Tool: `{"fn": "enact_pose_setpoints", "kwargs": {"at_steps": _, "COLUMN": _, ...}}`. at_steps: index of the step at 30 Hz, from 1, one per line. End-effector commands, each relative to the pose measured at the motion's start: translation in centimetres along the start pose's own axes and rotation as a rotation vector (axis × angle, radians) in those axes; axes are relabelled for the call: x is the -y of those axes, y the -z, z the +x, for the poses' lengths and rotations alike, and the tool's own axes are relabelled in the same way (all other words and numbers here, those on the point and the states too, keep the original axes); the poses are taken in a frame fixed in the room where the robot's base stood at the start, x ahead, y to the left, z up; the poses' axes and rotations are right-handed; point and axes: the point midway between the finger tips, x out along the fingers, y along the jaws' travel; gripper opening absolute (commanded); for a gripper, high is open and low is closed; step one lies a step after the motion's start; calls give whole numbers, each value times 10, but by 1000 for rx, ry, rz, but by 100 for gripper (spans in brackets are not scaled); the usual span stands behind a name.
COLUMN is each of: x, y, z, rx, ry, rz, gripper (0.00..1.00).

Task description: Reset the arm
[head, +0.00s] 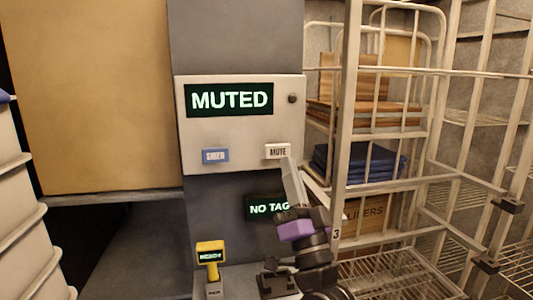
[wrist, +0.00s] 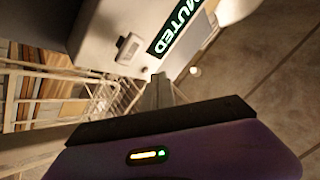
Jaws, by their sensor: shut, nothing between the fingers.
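My gripper (head: 287,163) is shut and empty. In the head view its tip stands just below the MUTE button (head: 277,151) on the white panel (head: 240,130); I cannot tell whether it touches the panel. My arm bends up from the lower right with a purple band on it. The panel's display (head: 229,99) reads MUTED in green. A blue button (head: 215,155) sits at the panel's lower left.
A wire cage trolley (head: 345,120) with boards and folded blue cloth stands close on the right. A dark display (head: 268,208) reads NO TAG, partly behind my arm. A yellow device (head: 210,253) reads READY below. White stacked crates (head: 22,200) stand at the left edge.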

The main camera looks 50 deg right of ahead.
Motion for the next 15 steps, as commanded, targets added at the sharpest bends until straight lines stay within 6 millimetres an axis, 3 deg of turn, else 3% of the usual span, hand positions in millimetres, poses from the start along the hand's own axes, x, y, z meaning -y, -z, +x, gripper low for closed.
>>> {"fn": "enact_pose_setpoints", "kwargs": {"at_steps": 12, "x": 7, "y": 8, "z": -1, "rx": -17, "ry": 14, "rz": -56, "gripper": 0}}
{"fn": "enact_pose_setpoints", "kwargs": {"at_steps": 15, "x": 8, "y": 0, "z": -24, "rx": 22, "ry": 11, "rz": -111, "gripper": 0}}
